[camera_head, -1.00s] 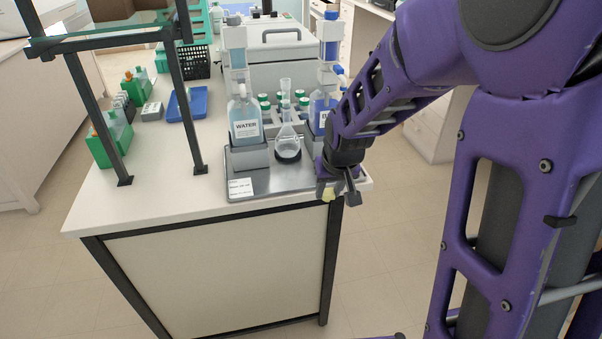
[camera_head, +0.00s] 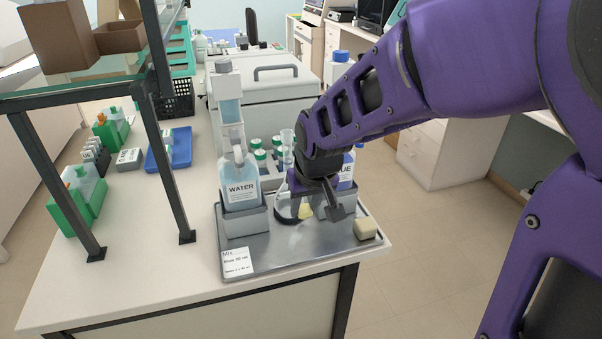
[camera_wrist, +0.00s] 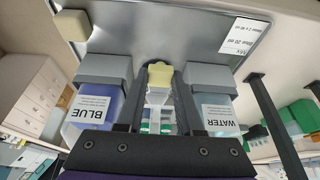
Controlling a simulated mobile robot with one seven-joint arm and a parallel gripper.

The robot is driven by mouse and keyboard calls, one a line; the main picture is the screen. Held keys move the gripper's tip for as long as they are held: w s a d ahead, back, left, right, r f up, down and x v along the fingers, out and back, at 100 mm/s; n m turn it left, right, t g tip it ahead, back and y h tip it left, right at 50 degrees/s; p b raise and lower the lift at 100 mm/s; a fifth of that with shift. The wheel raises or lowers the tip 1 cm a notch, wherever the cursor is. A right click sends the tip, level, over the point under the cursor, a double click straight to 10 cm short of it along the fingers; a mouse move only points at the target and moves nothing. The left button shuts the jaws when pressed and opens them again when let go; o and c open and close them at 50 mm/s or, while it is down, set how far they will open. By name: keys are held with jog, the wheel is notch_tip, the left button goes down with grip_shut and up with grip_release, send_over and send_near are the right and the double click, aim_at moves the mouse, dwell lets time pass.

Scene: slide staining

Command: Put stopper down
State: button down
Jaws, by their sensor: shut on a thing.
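A pale yellow stopper (camera_wrist: 160,74) sits between the fingertips of my gripper (camera_wrist: 161,82) in the wrist view. Whether the stopper touches the tray cannot be told.
The WATER bottle (camera_head: 240,182) stands in a grey holder left of my gripper. The BLUE bottle (camera_head: 347,172) is right, partly hidden by my arm. A cream block (camera_head: 366,229) lies at the tray's front right corner. The tray's front is mostly bare.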

aim_at(302, 245)
notch_tip(302, 245, down, 9)
jog(key=shift+s+f+b, duration=0.1)
jog(key=shift+b, duration=0.85)
jog(key=shift+f, duration=0.15)
jog(key=c, duration=0.5)
grip_release()
jog(key=shift+c, duration=0.2)
